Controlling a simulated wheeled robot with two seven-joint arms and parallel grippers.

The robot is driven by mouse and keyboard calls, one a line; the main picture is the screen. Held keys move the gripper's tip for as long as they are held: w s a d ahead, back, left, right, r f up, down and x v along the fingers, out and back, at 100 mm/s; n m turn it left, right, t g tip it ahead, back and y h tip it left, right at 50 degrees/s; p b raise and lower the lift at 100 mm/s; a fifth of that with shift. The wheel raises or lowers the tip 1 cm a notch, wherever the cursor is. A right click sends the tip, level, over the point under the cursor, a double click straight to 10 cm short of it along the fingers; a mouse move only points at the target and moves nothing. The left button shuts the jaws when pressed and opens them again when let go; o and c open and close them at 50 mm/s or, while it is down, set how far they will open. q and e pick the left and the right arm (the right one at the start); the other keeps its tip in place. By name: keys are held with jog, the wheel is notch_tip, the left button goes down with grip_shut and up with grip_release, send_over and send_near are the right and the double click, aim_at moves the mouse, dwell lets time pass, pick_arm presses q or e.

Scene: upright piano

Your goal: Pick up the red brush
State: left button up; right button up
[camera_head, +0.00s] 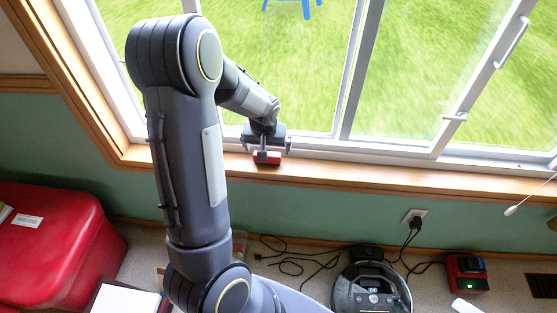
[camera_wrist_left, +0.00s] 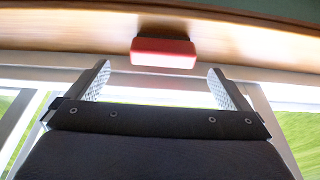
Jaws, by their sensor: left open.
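The red brush (camera_head: 267,158) is a small red block on the wooden window sill, below the window frame. My right gripper is not in view.
The wooden sill (camera_head: 400,182) runs under the window, with free room on both sides of the brush. A red chest (camera_head: 60,235) stands at lower left. A robot vacuum (camera_head: 370,290), black cables (camera_head: 300,262) and a red charger (camera_head: 466,272) are on the floor.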

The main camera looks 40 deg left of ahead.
pick_arm(q)
jog(key=b+x, duration=0.1)
jog(key=x, duration=0.5)
jog(key=shift+a+f, duration=0.25)
jog(key=shift+f, duration=0.1)
jog(key=c, duration=1)
